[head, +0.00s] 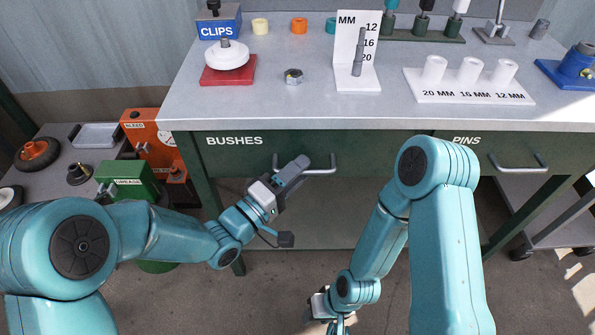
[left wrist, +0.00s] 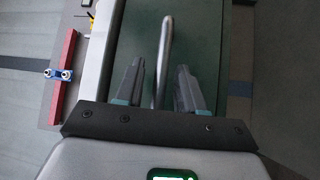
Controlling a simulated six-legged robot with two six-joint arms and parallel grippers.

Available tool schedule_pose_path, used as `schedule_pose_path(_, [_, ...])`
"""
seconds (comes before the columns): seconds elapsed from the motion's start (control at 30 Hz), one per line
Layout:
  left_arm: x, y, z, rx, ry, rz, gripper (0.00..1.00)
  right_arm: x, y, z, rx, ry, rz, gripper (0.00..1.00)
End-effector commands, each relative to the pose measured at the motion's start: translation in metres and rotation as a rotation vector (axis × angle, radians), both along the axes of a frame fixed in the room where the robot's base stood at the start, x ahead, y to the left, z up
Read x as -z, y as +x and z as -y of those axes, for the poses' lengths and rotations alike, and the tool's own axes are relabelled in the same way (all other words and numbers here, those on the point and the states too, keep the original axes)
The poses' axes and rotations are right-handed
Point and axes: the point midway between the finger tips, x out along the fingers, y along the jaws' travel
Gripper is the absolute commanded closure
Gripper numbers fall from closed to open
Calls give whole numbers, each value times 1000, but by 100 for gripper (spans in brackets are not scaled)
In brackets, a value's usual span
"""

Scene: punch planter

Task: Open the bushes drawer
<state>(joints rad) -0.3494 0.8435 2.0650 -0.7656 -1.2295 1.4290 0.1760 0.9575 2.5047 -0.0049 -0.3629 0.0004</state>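The bushes drawer (head: 222,155) is a dark green front under the workbench top, labelled BUSHES, and it sits flush and closed. In the left wrist view the handle (left wrist: 166,45) runs between the two fingers of my left gripper (left wrist: 160,72), which are apart with gaps beside the bar. My right gripper (head: 335,318) is low at the bottom edge, partly cut off, away from the drawer.
The pins drawer (head: 465,150) with its own handle (head: 518,164) is to the right. The grey bench top (head: 300,112) carries a CLIPS box, a red base, a gauge and a white pin holder. A cart (head: 60,140) with boxes stands at left.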

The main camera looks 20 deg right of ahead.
Motion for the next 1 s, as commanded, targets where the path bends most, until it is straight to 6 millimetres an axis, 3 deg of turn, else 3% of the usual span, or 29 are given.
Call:
schedule_pose_path(0.27, [0,1,2,-1,1,-1,62,0,0,0,0,0,0,57])
schedule_pose_path(0.3, [0,1,2,-1,1,-1,65,0,0,0,0,0,0,57])
schedule_pose_path(0.4, [0,1,2,-1,1,-1,97,0,0,0,0,0,0,57])
schedule_pose_path(0.43, [0,1,2,-1,1,0,100,0,0,0,0,0,0,57])
schedule_pose_path(1.0, [0,0,1,-2,0,-1,100,1,0,0,0,0,0,57])
